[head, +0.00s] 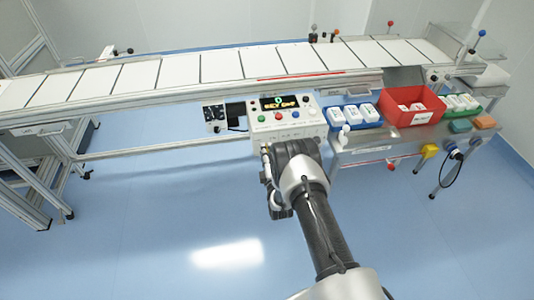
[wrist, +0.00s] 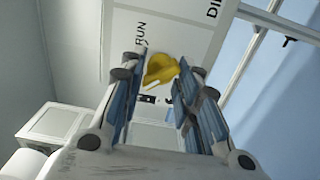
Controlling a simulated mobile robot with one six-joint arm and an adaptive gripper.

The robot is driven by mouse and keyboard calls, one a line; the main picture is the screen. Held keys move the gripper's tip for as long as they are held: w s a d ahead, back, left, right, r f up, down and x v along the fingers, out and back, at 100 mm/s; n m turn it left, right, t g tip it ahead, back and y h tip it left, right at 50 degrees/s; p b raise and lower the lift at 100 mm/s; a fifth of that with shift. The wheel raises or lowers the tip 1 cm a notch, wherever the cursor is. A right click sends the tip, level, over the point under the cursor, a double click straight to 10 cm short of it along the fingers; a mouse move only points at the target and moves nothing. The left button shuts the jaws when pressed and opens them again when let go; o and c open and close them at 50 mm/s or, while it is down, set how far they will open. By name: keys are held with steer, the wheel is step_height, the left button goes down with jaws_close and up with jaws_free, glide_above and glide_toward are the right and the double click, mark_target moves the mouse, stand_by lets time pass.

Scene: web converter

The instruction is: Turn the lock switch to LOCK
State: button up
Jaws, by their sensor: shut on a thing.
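The lock switch (wrist: 160,70) is a yellow knob on a white panel in the wrist view, with a pale pointer line on it. The word RUN stands by it at the upper left; the other labels beside it are partly hidden. My gripper (wrist: 152,82) has its two fingers on either side of the knob and is shut on it. In the head view my gripper (head: 268,150) is at the lower left front of the control box (head: 285,118), and my arm hides the switch there.
The control box carries a lit display (head: 280,102) and several coloured buttons. A conveyor (head: 180,72) with white panels runs behind it. To the right, a red bin (head: 408,118) and blue trays (head: 336,118) stand on a metal table. The blue floor in front is clear.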

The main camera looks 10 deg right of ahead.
stand_by(0.5)
steer(key=o, duration=0.9)
steer(key=s, duration=1.2)
